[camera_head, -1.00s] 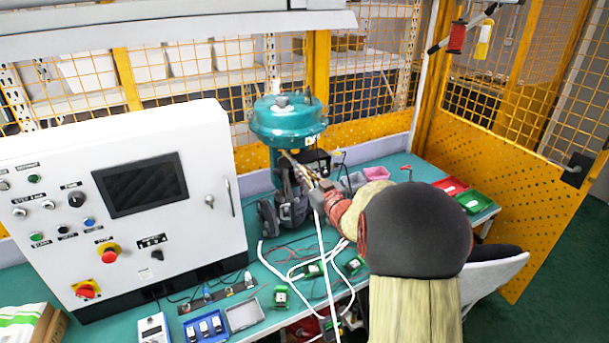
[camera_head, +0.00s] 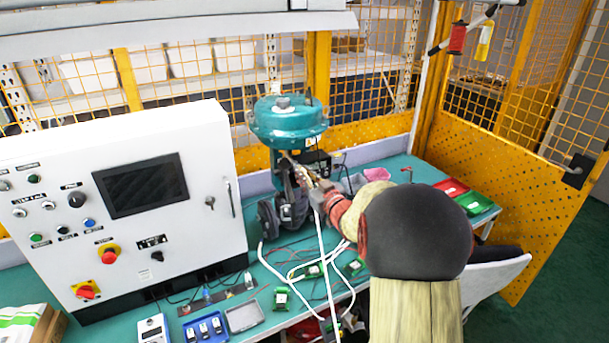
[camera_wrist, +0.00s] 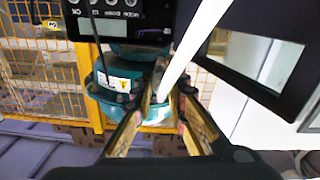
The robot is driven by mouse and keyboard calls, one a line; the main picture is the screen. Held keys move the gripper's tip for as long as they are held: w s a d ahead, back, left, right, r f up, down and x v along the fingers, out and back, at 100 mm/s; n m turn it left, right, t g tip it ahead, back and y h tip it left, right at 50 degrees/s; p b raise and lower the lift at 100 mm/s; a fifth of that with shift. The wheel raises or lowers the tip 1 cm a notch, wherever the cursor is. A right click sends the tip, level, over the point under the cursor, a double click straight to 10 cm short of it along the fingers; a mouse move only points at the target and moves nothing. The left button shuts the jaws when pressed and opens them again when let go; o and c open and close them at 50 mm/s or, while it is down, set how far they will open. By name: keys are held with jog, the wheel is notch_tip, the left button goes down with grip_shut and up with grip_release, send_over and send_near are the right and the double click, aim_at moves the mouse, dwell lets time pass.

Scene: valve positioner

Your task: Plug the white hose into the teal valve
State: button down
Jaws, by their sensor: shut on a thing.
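The teal valve (camera_head: 288,122) stands upright on the bench, with a round teal top and grey parts below. Its teal body (camera_wrist: 112,92) is also in the wrist view, under a black box with buttons and a small display (camera_wrist: 108,22). My gripper (camera_head: 316,192) is just right of the valve's lower part, at the end of my arm. In the wrist view, my gripper (camera_wrist: 163,98) is shut on the white hose (camera_wrist: 186,40). The white hose (camera_head: 325,250) hangs from my gripper in the head view. Its held end and the valve's port are not clear.
A white control panel (camera_head: 120,200) stands left of the valve. White loops of hose and green-black parts (camera_head: 281,298) lie on the teal bench in front. Red (camera_head: 451,187) and green (camera_head: 474,203) trays are at the right. Yellow mesh fencing (camera_head: 225,95) stands behind.

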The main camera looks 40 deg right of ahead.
jog(key=shift+w+d, duration=0.1)
jog(key=shift+w, duration=0.3)
jog(key=c, duration=1.8)
grip_release()
jog(key=shift+o, duration=0.4)
jog(key=shift+s, duration=0.15)
jog(key=v, duration=1.1)
jog(key=shift+s, duration=0.35)
